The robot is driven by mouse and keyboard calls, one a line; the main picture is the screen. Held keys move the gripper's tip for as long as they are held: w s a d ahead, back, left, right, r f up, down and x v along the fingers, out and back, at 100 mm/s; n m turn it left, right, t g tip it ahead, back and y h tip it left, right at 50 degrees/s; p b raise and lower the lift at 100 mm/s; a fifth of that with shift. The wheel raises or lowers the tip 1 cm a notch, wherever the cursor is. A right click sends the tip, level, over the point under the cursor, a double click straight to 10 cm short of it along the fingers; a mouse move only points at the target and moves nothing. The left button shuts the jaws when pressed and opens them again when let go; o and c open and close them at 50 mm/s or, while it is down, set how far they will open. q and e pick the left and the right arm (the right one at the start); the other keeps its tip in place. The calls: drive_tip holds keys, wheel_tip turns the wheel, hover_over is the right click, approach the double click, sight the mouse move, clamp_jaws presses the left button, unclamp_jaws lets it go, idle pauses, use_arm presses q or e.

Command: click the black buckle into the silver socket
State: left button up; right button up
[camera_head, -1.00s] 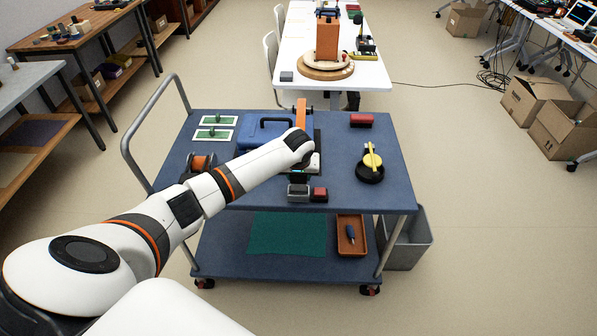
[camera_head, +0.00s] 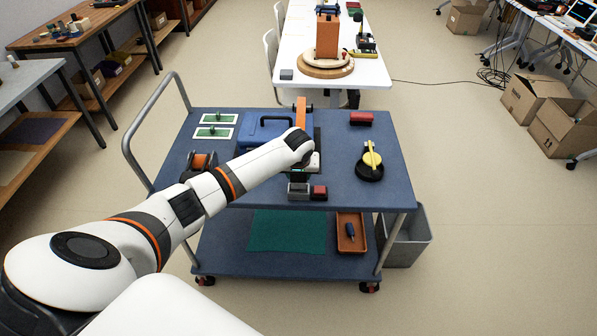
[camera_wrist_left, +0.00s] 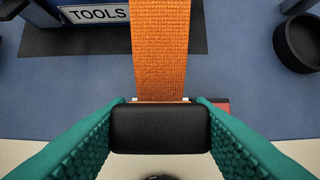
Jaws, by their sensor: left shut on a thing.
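The black buckle (camera_wrist_left: 160,128) hangs on an orange strap (camera_wrist_left: 160,50) and fills the lower middle of the left wrist view. My left gripper (camera_wrist_left: 160,130) is shut on it, with a teal finger on each side. In the head view my left gripper (camera_head: 299,176) is mostly hidden under its wrist, low over the front of the cart top. A grey block that looks like the silver socket (camera_head: 298,191) is just in front of it, with a red block (camera_head: 319,192) at its right side. I cannot tell whether buckle and socket touch. The right gripper is not in view.
The blue cart top (camera_head: 340,190) also holds a blue toolbox (camera_head: 262,130), an orange reel (camera_head: 203,161), a black round base with a yellow handle (camera_head: 370,165) and a red block (camera_head: 361,118). The right front of the cart top is clear.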

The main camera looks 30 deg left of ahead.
sight(298, 181)
use_arm(q)
drive_tip(key=shift+f, duration=0.6)
idle(0.7)
drive_tip(key=shift+f+b, duration=0.75)
drive_tip(key=shift+f, duration=0.35)
idle(0.5)
drive_tip(key=o, duration=1)
wheel_tip(298, 181, up, 8)
drive_tip(key=p, duration=0.8)
drive_tip(key=shift+p, duration=0.4)
